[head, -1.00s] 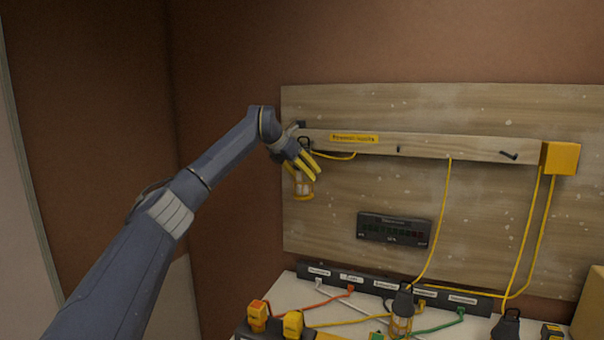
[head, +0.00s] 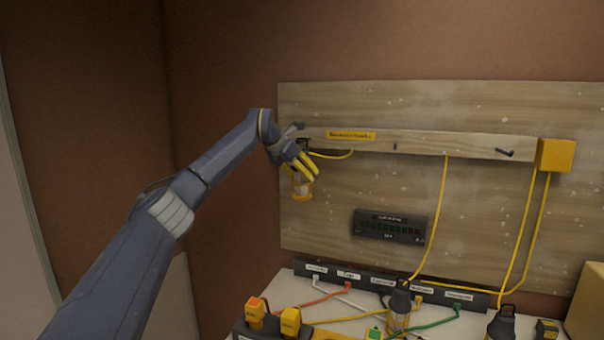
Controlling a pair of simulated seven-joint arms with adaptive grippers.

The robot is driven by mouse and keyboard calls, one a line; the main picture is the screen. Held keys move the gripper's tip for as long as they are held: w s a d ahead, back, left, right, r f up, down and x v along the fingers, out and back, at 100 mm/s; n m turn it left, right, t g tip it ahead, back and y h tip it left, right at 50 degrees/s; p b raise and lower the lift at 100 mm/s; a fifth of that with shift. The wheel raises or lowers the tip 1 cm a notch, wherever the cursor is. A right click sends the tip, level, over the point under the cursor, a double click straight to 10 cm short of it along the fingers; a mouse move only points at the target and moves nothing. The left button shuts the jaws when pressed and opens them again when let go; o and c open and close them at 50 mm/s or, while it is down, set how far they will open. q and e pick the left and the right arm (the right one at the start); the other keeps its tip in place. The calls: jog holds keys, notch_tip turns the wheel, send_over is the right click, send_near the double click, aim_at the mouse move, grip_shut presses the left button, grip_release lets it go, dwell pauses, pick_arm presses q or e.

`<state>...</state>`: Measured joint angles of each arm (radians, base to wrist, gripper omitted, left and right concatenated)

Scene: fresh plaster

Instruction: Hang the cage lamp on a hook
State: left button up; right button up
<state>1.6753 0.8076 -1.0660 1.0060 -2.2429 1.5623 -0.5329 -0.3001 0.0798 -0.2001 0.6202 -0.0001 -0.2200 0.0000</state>
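A yellow cage lamp (head: 301,188) hangs at the left end of the wooden rail, just below my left gripper (head: 307,167). The gripper's yellow fingers overlap the lamp's top, so I cannot tell whether they grip it or whether its loop is on the hook behind. A dark hook (head: 299,126) shows at the rail's left end. A small hook (head: 395,147) sits mid-rail and a longer one (head: 505,152) near the right end; both are bare. A second cage lamp (head: 398,308) stands on the bench, and another dark-topped lamp (head: 501,322) is at its right. My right gripper is out of view.
The rail (head: 450,143) is fixed to a plywood board, with a yellow box (head: 555,155) at its right end. Yellow cables hang down to a labelled black socket strip (head: 395,283). Orange, white and green cables and yellow plugs (head: 290,320) crowd the bench. A dark display panel (head: 389,227) is on the board.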

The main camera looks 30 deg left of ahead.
pick_arm(q)
jog(key=o, duration=1.5)
jog(key=shift+c, duration=0.2)
